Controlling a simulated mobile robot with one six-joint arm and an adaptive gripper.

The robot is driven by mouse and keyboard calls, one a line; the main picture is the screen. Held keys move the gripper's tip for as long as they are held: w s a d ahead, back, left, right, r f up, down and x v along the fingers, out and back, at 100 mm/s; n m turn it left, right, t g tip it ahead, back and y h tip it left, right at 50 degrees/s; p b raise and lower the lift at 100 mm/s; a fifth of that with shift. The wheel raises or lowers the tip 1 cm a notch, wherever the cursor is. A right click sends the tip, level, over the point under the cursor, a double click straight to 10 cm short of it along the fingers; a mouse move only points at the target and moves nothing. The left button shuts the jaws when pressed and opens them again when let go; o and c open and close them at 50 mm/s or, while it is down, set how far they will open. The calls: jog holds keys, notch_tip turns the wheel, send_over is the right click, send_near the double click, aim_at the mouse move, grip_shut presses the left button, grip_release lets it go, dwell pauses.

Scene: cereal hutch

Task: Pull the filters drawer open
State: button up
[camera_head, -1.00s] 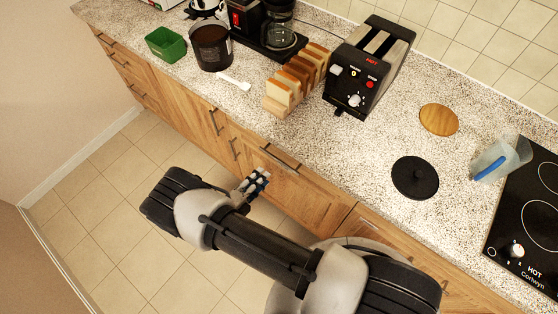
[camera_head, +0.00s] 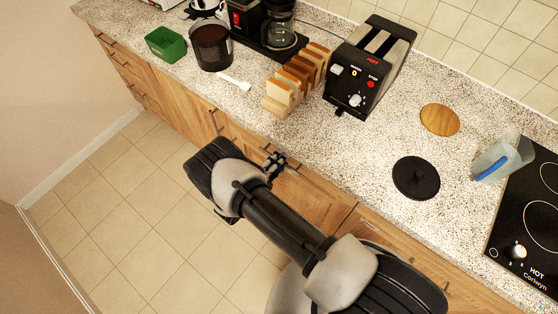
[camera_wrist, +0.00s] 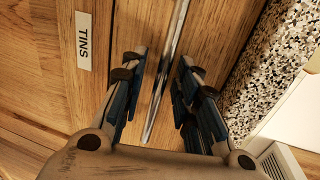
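My gripper (camera_head: 274,163) is at the cabinet front below the counter, close to a horizontal bar handle (camera_head: 293,167) that it partly covers. In the wrist view, my gripper (camera_wrist: 161,64) is open, with one dark blue finger on each side of a shiny metal bar handle (camera_wrist: 179,25). The handle runs between the fingers; contact is not visible. A wooden front (camera_wrist: 215,30) lies behind it. No filters label is visible, so I cannot confirm from lettering which drawer this is. All visible drawers look shut.
A panel labelled TINS (camera_wrist: 84,40) adjoins this front. The speckled counter (camera_head: 330,150) overhangs close beside my fingers. On it stand a bread rack (camera_head: 295,80), a toaster (camera_head: 370,65) and a black lid (camera_head: 416,177). The tiled floor (camera_head: 130,220) is clear.

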grip_shut()
dwell(0.6)
